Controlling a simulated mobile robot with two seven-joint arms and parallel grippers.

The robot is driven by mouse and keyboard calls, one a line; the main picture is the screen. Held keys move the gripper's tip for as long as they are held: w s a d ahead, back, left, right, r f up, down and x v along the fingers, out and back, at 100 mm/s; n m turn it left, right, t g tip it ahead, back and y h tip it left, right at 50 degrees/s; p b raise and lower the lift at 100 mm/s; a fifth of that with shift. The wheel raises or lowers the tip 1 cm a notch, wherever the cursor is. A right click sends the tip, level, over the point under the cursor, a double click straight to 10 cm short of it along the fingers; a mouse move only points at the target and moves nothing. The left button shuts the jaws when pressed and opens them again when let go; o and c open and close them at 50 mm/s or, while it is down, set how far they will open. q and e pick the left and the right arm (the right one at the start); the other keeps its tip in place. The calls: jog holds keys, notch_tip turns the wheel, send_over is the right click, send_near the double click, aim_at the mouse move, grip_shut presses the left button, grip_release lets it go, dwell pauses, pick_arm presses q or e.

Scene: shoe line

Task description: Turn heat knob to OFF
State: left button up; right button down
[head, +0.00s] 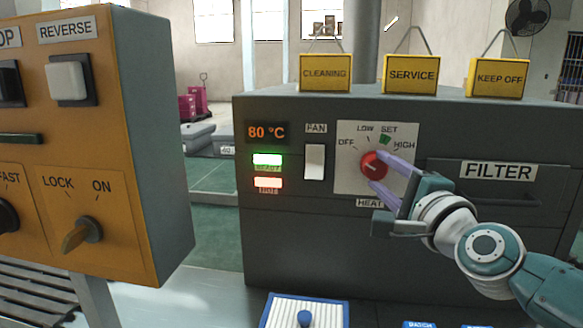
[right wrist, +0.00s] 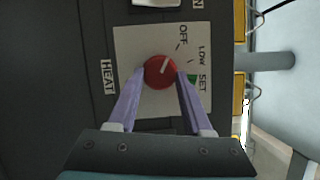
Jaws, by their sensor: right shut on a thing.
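The red heat knob (head: 373,165) sits on a pale dial plate (head: 350,185) on the front of the dark grey machine. The plate is marked OFF, LOW, SET and HIGH, with a green patch at SET. My right gripper (head: 376,168) is shut on the knob, with one purple finger on either side. In the right wrist view the knob (right wrist: 159,71) sits between the fingertips (right wrist: 160,72). Its white pointer line is turned toward the OFF side; whether it lies exactly on the OFF mark I cannot tell. My left gripper is not in view.
A white FAN switch (head: 314,162) is left of the dial, near an 80 °C display (head: 266,132). A FILTER drawer (head: 490,185) is behind my right arm. Yellow signs, including SERVICE (head: 411,75), stand on top. An orange control box (head: 90,130) stands at the left.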

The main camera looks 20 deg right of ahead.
jog(key=shift+c, duration=1.6)
grip_release()
jog(key=shift+s+a, duration=0.1)
jog(key=shift+s, duration=0.4)
jog(key=s+a+p, duration=0.1)
jog(key=s, duration=0.7)
jog(key=shift+s+a+f, duration=0.2)
jog(key=shift+s+f, duration=0.1)
jog(key=shift+s, duration=0.1)
